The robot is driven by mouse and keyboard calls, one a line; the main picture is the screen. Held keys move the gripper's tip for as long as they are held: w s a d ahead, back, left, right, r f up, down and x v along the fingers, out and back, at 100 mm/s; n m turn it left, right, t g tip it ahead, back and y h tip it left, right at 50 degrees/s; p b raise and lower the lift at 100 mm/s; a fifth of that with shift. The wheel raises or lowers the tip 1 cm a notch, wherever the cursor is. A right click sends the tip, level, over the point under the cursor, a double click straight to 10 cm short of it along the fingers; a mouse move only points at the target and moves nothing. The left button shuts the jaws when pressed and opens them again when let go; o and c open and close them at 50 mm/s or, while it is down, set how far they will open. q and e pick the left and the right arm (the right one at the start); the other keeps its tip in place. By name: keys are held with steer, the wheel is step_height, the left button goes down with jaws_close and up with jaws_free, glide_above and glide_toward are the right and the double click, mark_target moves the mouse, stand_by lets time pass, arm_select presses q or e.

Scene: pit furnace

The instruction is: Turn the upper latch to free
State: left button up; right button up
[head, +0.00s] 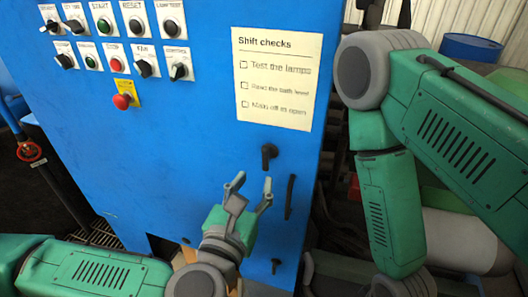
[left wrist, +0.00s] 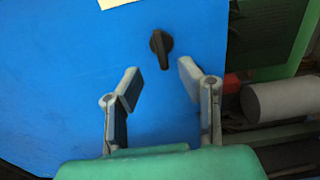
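The upper latch (head: 268,156) is a small black turn-knob on the blue cabinet front, below the paper notice. In the left wrist view the latch (left wrist: 161,48) stands nearly upright, just beyond the fingertips and between their lines. My left gripper (head: 254,181) is open and empty, just below the latch in the head view and apart from it. In the left wrist view its two fingers (left wrist: 158,70) are spread wide. A second, lower black latch (head: 276,265) is near the bottom of the cabinet front. My right arm shows at the right, but its gripper is out of view.
A dark upright handle (head: 290,196) is at the cabinet's right edge, close to my left gripper. The notice (head: 277,77) is above. Switches and a red stop button (head: 122,101) are at upper left. A blue drum (head: 470,47) stands behind my right arm.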

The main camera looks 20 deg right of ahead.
mark_target(265, 160)
arm_select(q)
steer(key=p+x, duration=0.1)
steer(key=x, duration=0.7)
steer(key=shift+d, duration=0.15)
steer(key=shift+c, duration=0.4)
jaws_close()
